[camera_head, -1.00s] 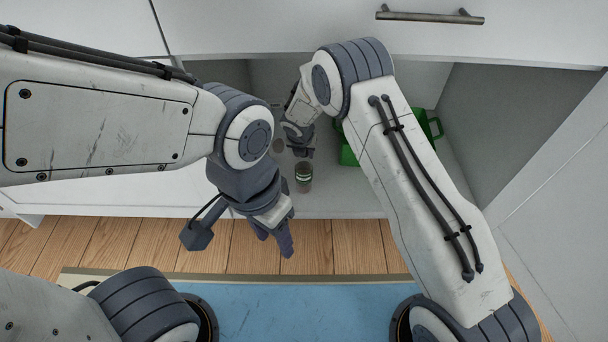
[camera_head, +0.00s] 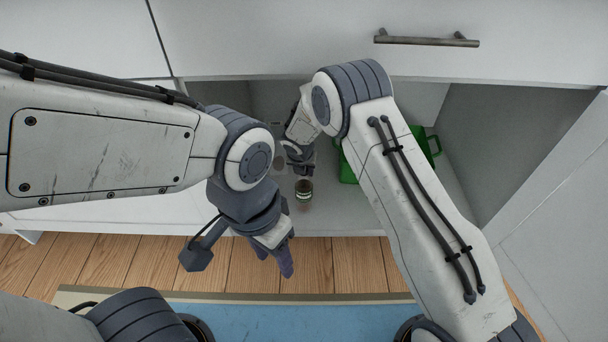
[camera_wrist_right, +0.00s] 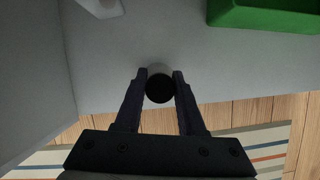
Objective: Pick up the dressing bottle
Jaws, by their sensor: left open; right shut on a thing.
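A small dark bottle with a pale label band (camera_head: 304,190) is at the front of the open cabinet's floor, taken as the dressing bottle. My right gripper (camera_head: 300,168) reaches down into the cabinet beside it. In the right wrist view, the fingers of my right gripper (camera_wrist_right: 158,80) are shut on the bottle, whose round dark end (camera_wrist_right: 158,88) faces the camera between the fingertips. I cannot tell whether it is clear of the cabinet floor. My left gripper (camera_head: 276,262) is open and empty, hanging outside the cabinet over the wooden floor.
A green bin (camera_head: 347,168) stands in the cabinet, partly hidden by my right arm; it also shows in the right wrist view (camera_wrist_right: 265,15). Cabinet walls (camera_head: 520,140) close in at the sides. A drawer front with a handle (camera_head: 427,40) is above. A blue mat (camera_head: 300,312) lies in front.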

